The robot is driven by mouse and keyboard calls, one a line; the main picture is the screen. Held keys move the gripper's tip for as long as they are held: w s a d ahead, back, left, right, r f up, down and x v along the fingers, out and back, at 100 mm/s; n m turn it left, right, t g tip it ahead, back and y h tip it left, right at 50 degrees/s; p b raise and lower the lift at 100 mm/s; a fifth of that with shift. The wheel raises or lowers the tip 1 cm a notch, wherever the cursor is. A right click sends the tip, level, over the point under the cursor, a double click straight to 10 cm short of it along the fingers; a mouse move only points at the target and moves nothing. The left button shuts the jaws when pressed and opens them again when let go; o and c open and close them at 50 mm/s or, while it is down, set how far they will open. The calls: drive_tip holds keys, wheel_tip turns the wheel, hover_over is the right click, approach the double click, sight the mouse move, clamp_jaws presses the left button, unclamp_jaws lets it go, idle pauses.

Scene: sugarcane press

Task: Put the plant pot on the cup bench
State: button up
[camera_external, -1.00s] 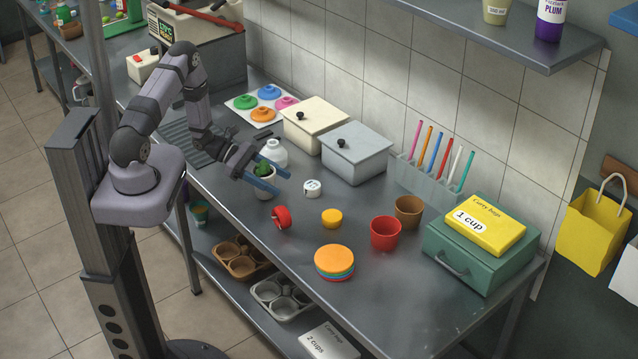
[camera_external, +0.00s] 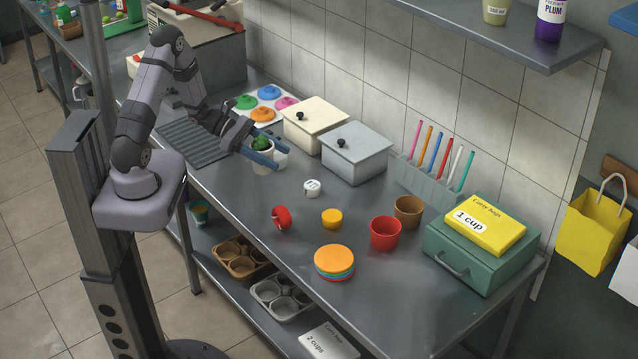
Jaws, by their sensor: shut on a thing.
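The plant pot (camera_external: 264,166), small and white with a green plant in it, is between the blue fingers of my gripper (camera_external: 276,155). My gripper is shut on it and holds it upright, seemingly just above the steel bench (camera_external: 300,232). The fingers cover part of the pot. Which surface is the cup bench is not labelled; this steel bench carries a red cup (camera_external: 385,233) and a brown cup (camera_external: 408,212) at its right.
Two lidded boxes (camera_external: 356,155) are along the wall. A white round item (camera_external: 312,188), a red item (camera_external: 281,217), a yellow cup (camera_external: 332,218) and stacked discs (camera_external: 334,262) lie in front. Bare steel lies between them.

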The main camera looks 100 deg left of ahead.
drive_tip(key=w+d+f+m+h+b, duration=0.1)
drive_tip(key=w+d+b, duration=0.25)
drive_tip(key=w, duration=0.35)
drive_tip(key=w+d+f+m+g+h+b, duration=0.1)
drive_tip(key=w+d+f+m+h+b, duration=0.1)
drive_tip(key=w+d, duration=0.35)
drive_tip(key=w+d+f+m+h+b, duration=0.1)
drive_tip(key=w+d+b, duration=0.15)
drive_tip(key=w, duration=0.55)
drive_tip(key=w+d+r+m+g+h+b, duration=0.1)
drive_tip(key=w+d+r+b, duration=0.2)
drive_tip(key=d, duration=0.6)
drive_tip(key=w+d+m+g+h+b, duration=0.1)
drive_tip(key=w+d+b, duration=0.1)
drive_tip(key=w+d, duration=0.55)
drive_tip(key=w+d+r+h+b, duration=0.1)
drive_tip(key=w+d+r+b, duration=0.15)
drive_tip(key=d, duration=0.85)
drive_tip(key=shift+w+a+f+b, duration=0.1)
drive_tip(key=shift+a+f+b, duration=0.1)
drive_tip(key=shift+f, duration=2.6)
drive_tip(key=shift+a+f+b, duration=0.1)
drive_tip(key=shift+f+b, duration=0.05)
drive_tip(key=shift+f, duration=2.6)
drive_tip(key=shift+f, duration=0.1)
drive_tip(key=o, duration=1.3)
